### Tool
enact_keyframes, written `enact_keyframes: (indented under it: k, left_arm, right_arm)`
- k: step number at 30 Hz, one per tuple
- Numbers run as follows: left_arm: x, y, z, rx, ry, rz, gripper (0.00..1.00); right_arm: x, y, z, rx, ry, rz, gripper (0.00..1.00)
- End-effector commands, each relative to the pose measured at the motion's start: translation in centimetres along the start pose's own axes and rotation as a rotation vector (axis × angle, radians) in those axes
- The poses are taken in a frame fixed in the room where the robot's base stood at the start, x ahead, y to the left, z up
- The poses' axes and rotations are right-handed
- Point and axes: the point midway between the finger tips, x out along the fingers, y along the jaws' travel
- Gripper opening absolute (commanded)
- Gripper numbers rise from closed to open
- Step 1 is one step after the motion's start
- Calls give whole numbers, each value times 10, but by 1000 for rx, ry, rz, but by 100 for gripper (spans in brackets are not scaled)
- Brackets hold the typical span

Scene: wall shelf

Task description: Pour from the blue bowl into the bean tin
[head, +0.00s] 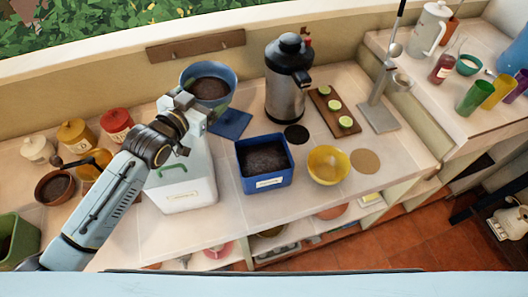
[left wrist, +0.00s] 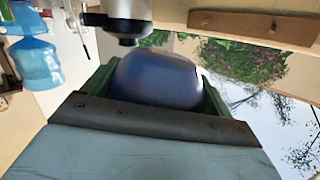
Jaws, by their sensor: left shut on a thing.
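The blue bowl (head: 228,98) is in the air above the back left of the counter, with dark brown contents. It looks roughly upright. My left gripper (head: 193,103) is shut on its near left side. In the left wrist view the bowl's rounded blue outside (left wrist: 157,82) sits between the green fingers. The bean tin, taken to be the square blue tin (head: 281,178) with a pale label, stands on the counter to the lower right of the bowl, open at the top. Dark contents show inside it. My right gripper is not in view.
A white canister (head: 190,193) with a green handle stands left of the tin, under my arm. A steel flask (head: 285,85) stands behind the tin. A yellow bowl (head: 328,167) is to its right. A blue mat (head: 232,123) lies behind the tin.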

Motion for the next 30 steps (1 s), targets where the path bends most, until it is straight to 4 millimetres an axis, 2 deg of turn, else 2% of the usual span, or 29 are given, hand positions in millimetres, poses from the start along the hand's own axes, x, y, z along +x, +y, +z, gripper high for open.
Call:
enact_keyframes:
  k: [2,24,30]
  left_arm:
    - [0,3,-6,37,6,-6,52]
    - [1,38,0,401,0,-60,52]
    - [1,42,0,439,0,-66,52]
  right_arm:
    - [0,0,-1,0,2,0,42]
    - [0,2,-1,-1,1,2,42]
    - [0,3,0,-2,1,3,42]
